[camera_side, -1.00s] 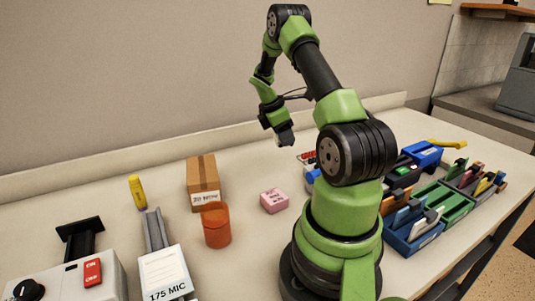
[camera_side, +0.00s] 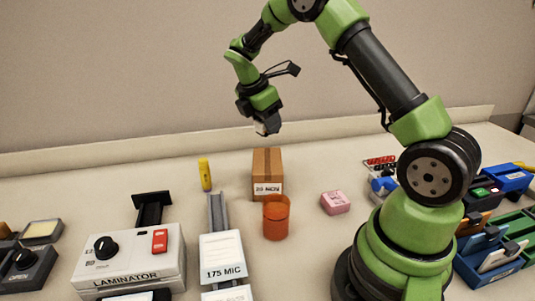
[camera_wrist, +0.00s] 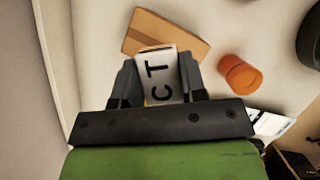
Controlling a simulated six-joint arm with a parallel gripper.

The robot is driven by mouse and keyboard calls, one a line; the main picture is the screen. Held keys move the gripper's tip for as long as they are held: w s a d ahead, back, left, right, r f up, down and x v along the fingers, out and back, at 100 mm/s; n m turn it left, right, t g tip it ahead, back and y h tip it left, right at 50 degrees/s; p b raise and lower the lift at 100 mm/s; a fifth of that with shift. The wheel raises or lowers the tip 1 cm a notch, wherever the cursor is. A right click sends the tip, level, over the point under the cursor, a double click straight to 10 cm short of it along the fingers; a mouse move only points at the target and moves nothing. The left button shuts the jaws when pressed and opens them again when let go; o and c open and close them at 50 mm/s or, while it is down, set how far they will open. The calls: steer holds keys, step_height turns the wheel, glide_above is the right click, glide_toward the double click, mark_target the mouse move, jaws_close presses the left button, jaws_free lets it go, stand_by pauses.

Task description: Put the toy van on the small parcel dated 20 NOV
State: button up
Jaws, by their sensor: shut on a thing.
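The small parcel (camera_side: 267,168) is a brown box with tape on top and a white label reading 20 NOV. It stands on the table in the side view and lies beyond my jaws in the wrist view (camera_wrist: 172,28). My gripper (camera_side: 266,122) is above the parcel, pointing down, with a visible gap below it. In the wrist view it is shut on a white block-like thing with dark letters CT (camera_wrist: 161,78), which seems to be the toy van. Its wheels and most of its body are hidden by the jaws.
An orange cup (camera_side: 276,218) stands just in front of the parcel. A pink block (camera_side: 335,202) is to its right, and a yellow marker (camera_side: 205,174) stands to its left. A laminator (camera_side: 130,258) is at front left. Coloured trays (camera_side: 490,262) are at right.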

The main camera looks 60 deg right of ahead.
mark_target(272, 158)
step_height(272, 158, down, 8)
steer(key=shift+r, duration=0.25)
steer(key=shift+f, duration=0.15)
steer(key=o, duration=0.9)
